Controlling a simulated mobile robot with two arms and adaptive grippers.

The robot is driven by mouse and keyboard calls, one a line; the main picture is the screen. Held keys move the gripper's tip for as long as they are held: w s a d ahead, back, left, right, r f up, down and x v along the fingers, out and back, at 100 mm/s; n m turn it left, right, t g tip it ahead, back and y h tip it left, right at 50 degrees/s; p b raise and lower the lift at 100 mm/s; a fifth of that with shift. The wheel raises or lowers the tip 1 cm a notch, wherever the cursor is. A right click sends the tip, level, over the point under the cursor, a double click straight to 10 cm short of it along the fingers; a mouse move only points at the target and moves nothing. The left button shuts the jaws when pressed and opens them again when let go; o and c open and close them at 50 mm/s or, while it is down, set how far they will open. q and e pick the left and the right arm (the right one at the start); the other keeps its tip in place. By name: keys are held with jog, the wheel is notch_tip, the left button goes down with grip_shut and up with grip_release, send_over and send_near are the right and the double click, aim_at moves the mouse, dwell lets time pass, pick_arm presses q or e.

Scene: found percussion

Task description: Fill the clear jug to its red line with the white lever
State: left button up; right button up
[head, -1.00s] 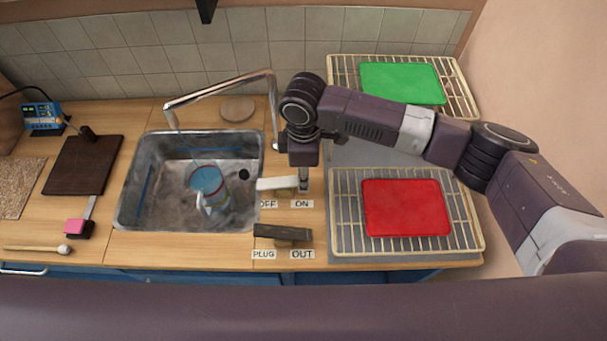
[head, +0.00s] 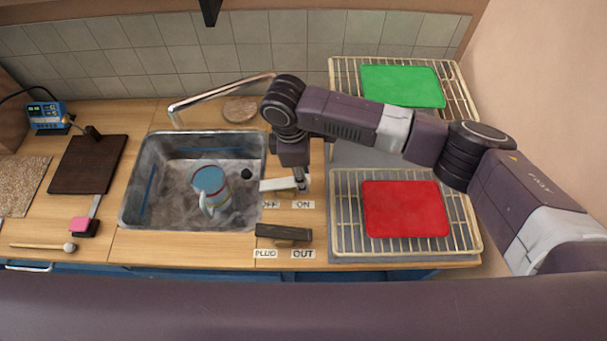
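The clear jug (head: 213,190) stands in the sink, with blue water and a red line near its top. I cannot tell exactly how the water level sits against the line. No stream shows under the tap (head: 222,93). The white lever (head: 279,184) lies on the counter right of the sink, above the OFF and ON labels, its long end toward OFF. My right gripper (head: 301,184) points down at the lever's right end, close to it or touching. Its fingers are too small and partly hidden to judge. My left gripper is out of view.
A dark lever (head: 283,232) sits nearer, by the PLUG and OUT labels. Wire racks hold a red tray (head: 405,208) and a green tray (head: 402,85) at the right.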

jog(key=shift+o, duration=1)
jog(key=shift+r, duration=0.15)
notch_tip(320, 180, up, 12)
jog(key=a, duration=0.1)
jog(key=shift+a+f, duration=0.2)
jog(key=shift+a, duration=0.05)
jog(key=shift+s+f, duration=0.1)
jog(key=shift+s, duration=0.05)
